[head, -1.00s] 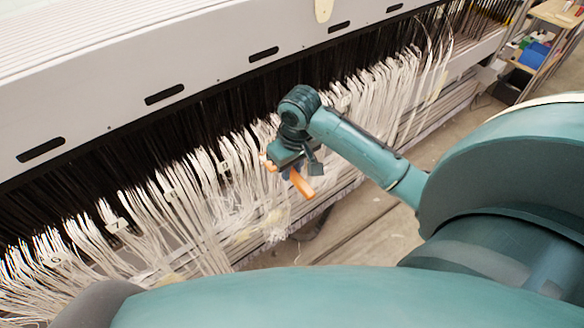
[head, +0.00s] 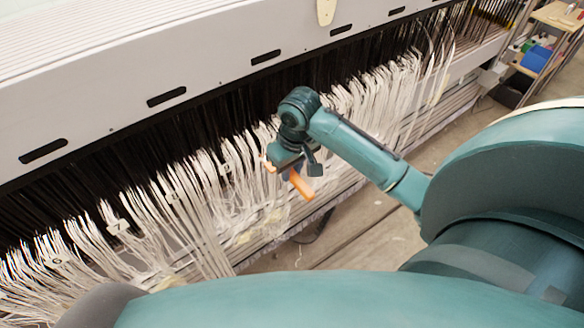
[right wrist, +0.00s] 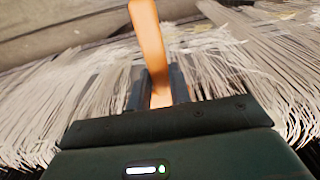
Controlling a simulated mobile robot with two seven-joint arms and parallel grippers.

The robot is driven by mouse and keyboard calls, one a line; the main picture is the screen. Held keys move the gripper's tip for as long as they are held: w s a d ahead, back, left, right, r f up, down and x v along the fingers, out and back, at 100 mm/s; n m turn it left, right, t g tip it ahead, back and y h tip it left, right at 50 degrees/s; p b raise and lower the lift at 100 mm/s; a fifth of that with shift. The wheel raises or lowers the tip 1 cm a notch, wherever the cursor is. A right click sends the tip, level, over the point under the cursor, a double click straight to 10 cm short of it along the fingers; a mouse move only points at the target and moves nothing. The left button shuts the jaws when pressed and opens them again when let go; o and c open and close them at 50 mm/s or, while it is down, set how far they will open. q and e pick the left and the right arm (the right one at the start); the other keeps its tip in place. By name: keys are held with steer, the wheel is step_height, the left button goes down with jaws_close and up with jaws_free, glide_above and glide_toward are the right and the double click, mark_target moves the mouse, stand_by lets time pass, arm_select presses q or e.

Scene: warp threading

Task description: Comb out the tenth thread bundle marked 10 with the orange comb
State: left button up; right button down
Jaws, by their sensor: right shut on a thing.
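My right gripper (head: 289,171) is shut on the orange comb (head: 301,186) in front of the white thread bundles (head: 205,215). The comb's handle slants down to the right of the gripper, and a small orange part shows on its left side. In the right wrist view the comb (right wrist: 149,45) stands up from between the fingers, with pale threads on both sides. Number tags 7 (head: 118,226) and 6 (head: 57,261) show at left, with other small tags nearer the gripper. I cannot make out the tag 10. Whether the comb's teeth touch threads is hidden. My left gripper is not in view.
The long pale machine beam (head: 210,62) with dark slots runs above the black threads. Thread bundles continue to the right behind my arm. Bare floor (head: 350,235) lies below the gripper. A shelf with a blue bin (head: 536,57) stands at the upper right.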

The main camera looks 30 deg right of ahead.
steer(key=shift+w, duration=0.15)
stand_by(0.6)
steer(key=shift+f, duration=1.8)
step_height(320, 180, down, 22)
steer(key=w+b, duration=0.1)
steer(key=b, duration=0.6)
steer(key=shift+r, duration=0.15)
steer(key=shift+a, duration=0.1)
